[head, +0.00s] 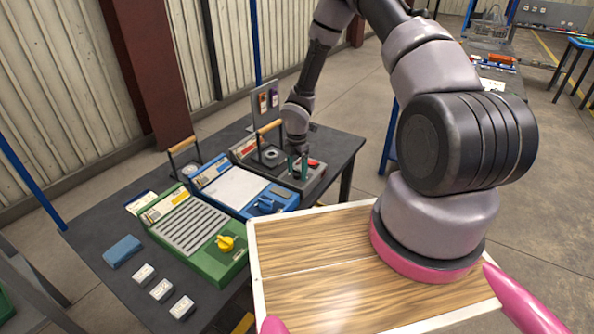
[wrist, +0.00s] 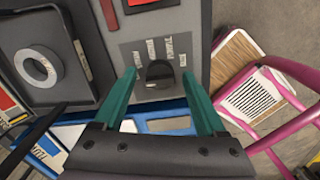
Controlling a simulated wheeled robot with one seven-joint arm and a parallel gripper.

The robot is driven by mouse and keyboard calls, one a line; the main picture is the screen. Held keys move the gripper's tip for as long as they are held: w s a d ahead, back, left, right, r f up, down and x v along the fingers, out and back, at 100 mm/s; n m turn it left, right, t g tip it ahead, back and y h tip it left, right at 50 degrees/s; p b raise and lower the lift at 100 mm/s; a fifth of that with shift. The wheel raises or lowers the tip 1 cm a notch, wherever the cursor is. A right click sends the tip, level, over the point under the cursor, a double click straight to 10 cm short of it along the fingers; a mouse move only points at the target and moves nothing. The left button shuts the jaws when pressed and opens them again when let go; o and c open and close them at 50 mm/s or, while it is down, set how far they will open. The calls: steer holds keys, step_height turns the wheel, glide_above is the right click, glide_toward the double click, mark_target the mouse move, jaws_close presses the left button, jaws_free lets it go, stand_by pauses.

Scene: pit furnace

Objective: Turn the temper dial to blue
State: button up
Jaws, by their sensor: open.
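The temper dial (wrist: 158,72) is a dark knob on the grey panel of the far unit, seen in the wrist view. Small pale labels fan out on the panel around its upper side, too blurred to read surely. I cannot tell clearly which label its pointer faces. My gripper (wrist: 159,77) is open, with one green finger on each side of the dial. Whether the fingers touch it is unclear. In the head view my gripper (head: 298,168) points down over the dark grey unit (head: 310,184) and hides the dial.
A blue unit (head: 228,188) with a blue knob and a green unit (head: 190,228) with a yellow knob stand nearer on the dark table (head: 98,252). A blue block (head: 122,251) and several small white blocks lie at left. The wooden-topped tray (head: 310,262) is in front.

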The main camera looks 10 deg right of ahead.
jaws_close()
